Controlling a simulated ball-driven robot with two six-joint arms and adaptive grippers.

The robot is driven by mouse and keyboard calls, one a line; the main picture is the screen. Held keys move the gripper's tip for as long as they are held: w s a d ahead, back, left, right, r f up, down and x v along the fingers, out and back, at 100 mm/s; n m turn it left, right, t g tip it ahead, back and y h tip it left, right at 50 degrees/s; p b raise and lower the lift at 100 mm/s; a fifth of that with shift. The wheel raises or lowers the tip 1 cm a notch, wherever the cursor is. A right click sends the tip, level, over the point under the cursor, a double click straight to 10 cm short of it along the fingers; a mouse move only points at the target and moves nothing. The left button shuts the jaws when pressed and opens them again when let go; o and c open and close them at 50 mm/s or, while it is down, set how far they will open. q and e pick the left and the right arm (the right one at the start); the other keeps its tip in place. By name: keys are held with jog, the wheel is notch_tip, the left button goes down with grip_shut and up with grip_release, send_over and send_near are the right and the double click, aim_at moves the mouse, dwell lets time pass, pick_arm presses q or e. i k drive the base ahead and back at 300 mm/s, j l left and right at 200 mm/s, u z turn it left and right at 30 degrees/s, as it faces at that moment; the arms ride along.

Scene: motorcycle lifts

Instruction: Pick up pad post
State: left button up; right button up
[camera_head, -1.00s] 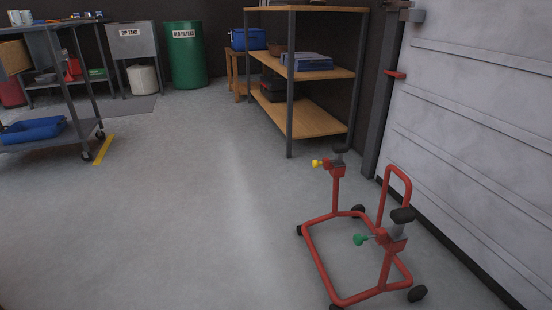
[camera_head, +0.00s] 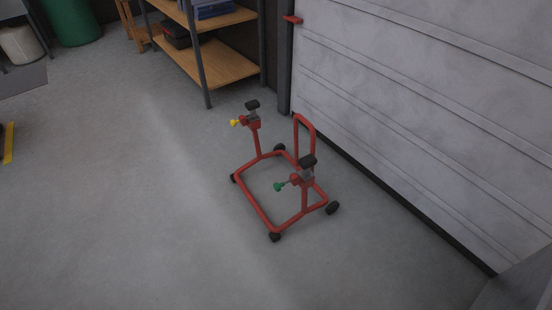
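A red wheeled paddock stand (camera_head: 256,201) stands on the floor right of centre in the head view. It has two upright posts, each topped with a black pad. The far post's pad (camera_head: 252,105) sits on a grey stem above a yellow knob (camera_head: 235,122). The near post's pad (camera_head: 307,161) sits on a grey stem above a green knob (camera_head: 279,187). Both pads are seated in the stand. Neither of my grippers shows in the view.
A grey roller door (camera_head: 430,110) runs along the right. A wooden-shelved rack (camera_head: 215,62) stands behind the stand. A green drum (camera_head: 72,20) is at the far left. A grey surface (camera_head: 518,288) cuts into the lower right corner. The floor left of the stand is clear.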

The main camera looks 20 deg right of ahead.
aim_at(309, 161)
jog(key=z, duration=0.75)
